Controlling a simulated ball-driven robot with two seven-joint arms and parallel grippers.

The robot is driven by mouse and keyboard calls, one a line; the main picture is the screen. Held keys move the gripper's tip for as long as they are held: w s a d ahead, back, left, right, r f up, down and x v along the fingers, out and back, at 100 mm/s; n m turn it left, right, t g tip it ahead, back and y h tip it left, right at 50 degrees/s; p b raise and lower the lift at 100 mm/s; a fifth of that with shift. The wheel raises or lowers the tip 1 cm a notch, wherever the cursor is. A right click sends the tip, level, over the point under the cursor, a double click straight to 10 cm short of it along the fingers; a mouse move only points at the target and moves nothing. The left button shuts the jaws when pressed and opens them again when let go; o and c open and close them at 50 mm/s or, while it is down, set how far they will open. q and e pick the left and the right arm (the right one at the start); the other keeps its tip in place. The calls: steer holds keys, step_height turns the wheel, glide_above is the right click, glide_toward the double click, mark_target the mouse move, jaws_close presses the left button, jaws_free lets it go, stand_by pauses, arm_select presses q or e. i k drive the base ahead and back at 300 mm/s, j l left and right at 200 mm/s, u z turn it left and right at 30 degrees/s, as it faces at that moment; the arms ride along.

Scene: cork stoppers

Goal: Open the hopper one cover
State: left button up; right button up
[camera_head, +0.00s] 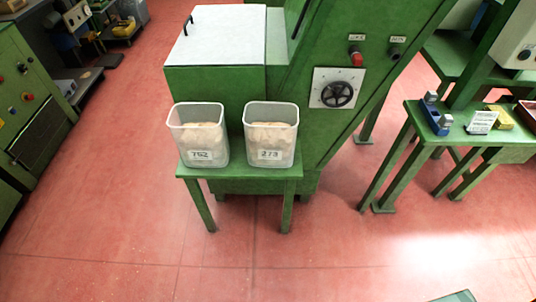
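A flat pale grey cover (222,38) with a black bar handle (188,24) at its left side lies on top of a green box-shaped hopper (215,88), part of a large green machine. The cover looks shut, flush with the box top. No number marking it as hopper one can be read. Neither of my grippers is in view.
Two clear bins, labelled 762 (199,141) and apparently 273 (270,141), hold pale contents on a green stand (240,172) before the hopper. A green table (470,133) stands right.

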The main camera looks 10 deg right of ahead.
mark_target(212, 35)
steer(key=i+j+z, duration=0.1)
steer(key=z, duration=0.3)
steer(key=i+j+z, duration=0.1)
steer(key=z, duration=0.25)
steer(key=j+z, duration=0.25)
steer(key=z, duration=0.15)
steer(key=i+j+z, duration=0.1)
steer(key=z, duration=0.3)
steer(key=k+j, duration=0.05)
steer(key=j, duration=0.05)
